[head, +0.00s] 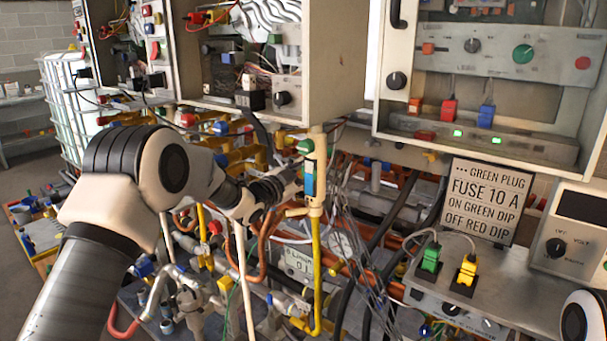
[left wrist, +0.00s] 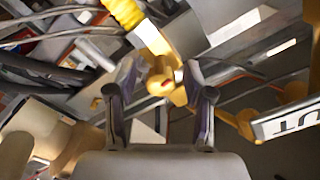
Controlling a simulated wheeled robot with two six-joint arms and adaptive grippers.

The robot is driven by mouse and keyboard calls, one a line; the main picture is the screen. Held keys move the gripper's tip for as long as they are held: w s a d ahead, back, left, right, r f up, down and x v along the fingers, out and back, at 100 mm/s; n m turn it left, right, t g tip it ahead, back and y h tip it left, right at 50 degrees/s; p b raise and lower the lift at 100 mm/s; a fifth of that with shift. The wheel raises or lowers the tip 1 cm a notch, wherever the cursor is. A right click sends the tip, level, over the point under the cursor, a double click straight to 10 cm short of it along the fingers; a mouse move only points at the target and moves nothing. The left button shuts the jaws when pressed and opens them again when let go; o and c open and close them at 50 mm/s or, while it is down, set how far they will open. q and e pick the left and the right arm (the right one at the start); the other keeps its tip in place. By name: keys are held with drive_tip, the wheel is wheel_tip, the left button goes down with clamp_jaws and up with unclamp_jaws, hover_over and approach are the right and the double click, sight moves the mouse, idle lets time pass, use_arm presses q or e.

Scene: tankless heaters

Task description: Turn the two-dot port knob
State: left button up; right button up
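My left gripper (head: 290,184) reaches in from the left to a cream upright pipe fitting (head: 315,180) with a blue-and-green label. In the left wrist view its two fingers (left wrist: 162,100) are spread apart. A yellow knob-like fitting (left wrist: 166,82) with a small reddish spot shows between them, with gaps at its sides. I cannot make out two dots on it, so I cannot tell whether it is the two-dot port knob. A green knob (head: 305,146) sits just above the gripper in the head view. My right gripper is not in view.
Yellow and orange pipes (head: 316,270) and loose thin wires (head: 365,255) crowd the area around the gripper. Open heater cabinets (head: 340,50) hang above. A sign (head: 486,201) and a grey panel with green and yellow plugs (head: 500,300) stand at right.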

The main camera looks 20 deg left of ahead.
use_arm(q)
drive_tip(key=shift+a, duration=0.15)
drive_tip(key=shift+s+a, duration=0.15)
drive_tip(key=shift+s, duration=0.25)
drive_tip(key=v, duration=1.1)
drive_tip(key=shift+s, duration=0.1)
